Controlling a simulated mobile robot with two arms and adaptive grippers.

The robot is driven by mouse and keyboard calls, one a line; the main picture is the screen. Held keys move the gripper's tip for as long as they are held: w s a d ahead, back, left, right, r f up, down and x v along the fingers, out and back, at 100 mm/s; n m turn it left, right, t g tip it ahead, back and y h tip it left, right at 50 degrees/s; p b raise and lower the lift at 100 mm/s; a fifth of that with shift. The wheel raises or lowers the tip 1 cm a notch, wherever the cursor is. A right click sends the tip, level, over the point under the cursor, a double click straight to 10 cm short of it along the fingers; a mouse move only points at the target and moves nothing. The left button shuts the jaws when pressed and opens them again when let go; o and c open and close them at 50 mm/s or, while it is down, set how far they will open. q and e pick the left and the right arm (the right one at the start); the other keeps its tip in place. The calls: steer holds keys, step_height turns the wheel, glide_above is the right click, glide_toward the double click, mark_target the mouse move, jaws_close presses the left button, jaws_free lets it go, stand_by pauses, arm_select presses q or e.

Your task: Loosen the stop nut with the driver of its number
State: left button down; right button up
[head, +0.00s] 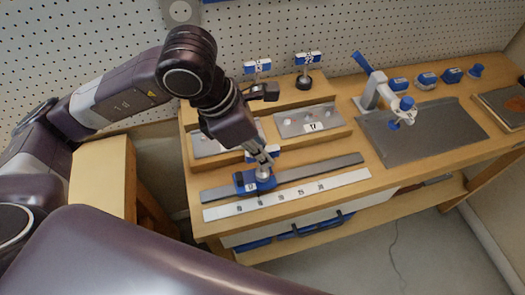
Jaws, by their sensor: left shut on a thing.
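A blue stop block (243,184) with a white number label, seemingly 17, sits on the grey rail (310,173). My left gripper (263,158) is directly above the block and shut on a driver with a blue handle (276,150). The driver's grey socket (263,173) points down at the top of the block. The nut is hidden by it, and I cannot tell whether the socket is seated. Two other blue-handled drivers, number 13 (257,66) and number 22 (308,57), stand upright at the back. My right gripper is not in view.
A white numbered scale (290,193) lies in front of the rail. Behind it is a wooden rack with a grey plate (309,121) labelled 17. To the right are a grey mat (440,135), a white and blue fixture (378,92) and small blue parts.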

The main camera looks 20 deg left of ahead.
arm_select(q)
steer(key=shift+n+t, duration=0.3)
steer(key=shift+n, duration=0.6)
steer(key=shift+m+b, duration=0.5)
steer(key=shift+b, duration=0.1)
steer(key=shift+r, duration=0.15)
steer(key=shift+r+p, duration=1.25)
steer(key=shift+r, duration=0.9)
